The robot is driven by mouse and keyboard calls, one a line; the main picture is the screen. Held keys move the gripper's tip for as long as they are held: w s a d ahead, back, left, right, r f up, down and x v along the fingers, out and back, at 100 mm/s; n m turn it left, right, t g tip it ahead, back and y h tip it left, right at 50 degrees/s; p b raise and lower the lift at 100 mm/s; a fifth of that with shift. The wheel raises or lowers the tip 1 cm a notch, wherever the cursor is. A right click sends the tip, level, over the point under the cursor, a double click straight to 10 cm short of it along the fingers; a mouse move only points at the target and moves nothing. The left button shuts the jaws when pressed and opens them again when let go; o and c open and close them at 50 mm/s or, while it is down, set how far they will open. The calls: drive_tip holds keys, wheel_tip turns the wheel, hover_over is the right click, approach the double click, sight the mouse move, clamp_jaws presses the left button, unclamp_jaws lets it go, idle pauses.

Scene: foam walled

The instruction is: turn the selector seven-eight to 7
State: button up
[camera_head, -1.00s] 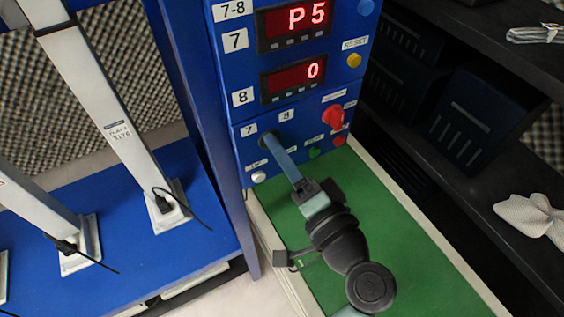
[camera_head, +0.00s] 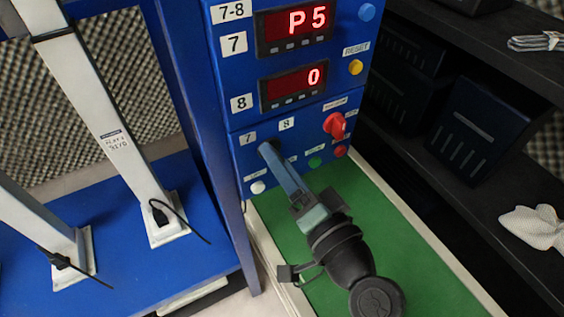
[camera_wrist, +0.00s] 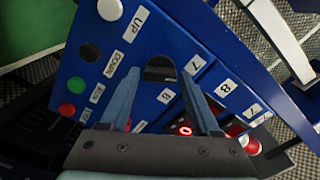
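The black selector knob (camera_wrist: 160,73) sits on the blue panel in the wrist view, between labels 7 (camera_wrist: 195,64) and 8 (camera_wrist: 166,96). My gripper (camera_wrist: 159,78) is open, with one blue-grey finger on each side of the knob. Gaps show between knob and fingers; I cannot tell how deep the fingertips reach. The knob's pointing direction is not clear. In the head view my gripper (camera_head: 268,149) reaches the panel below labels 7 (camera_head: 248,138) and 8 (camera_head: 286,124), and hides most of the selector.
A red knob (camera_head: 335,125) and several small buttons sit close to my gripper on the panel. Displays (camera_head: 295,24) above read P 5 and 0. A green surface (camera_head: 400,250) lies under my arm. A dark shelf (camera_head: 480,180) stands right, a blue bench (camera_head: 110,240) left.

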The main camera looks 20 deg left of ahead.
drive_tip(key=shift+o, duration=1.1)
drive_tip(key=shift+s+d, duration=0.1)
drive_tip(key=v, duration=1.2)
drive_tip(key=shift+s+d+p, duration=0.25)
drive_tip(key=shift+s+p, duration=0.05)
drive_tip(key=shift+p, duration=0.1)
drive_tip(key=shift+w, duration=0.1)
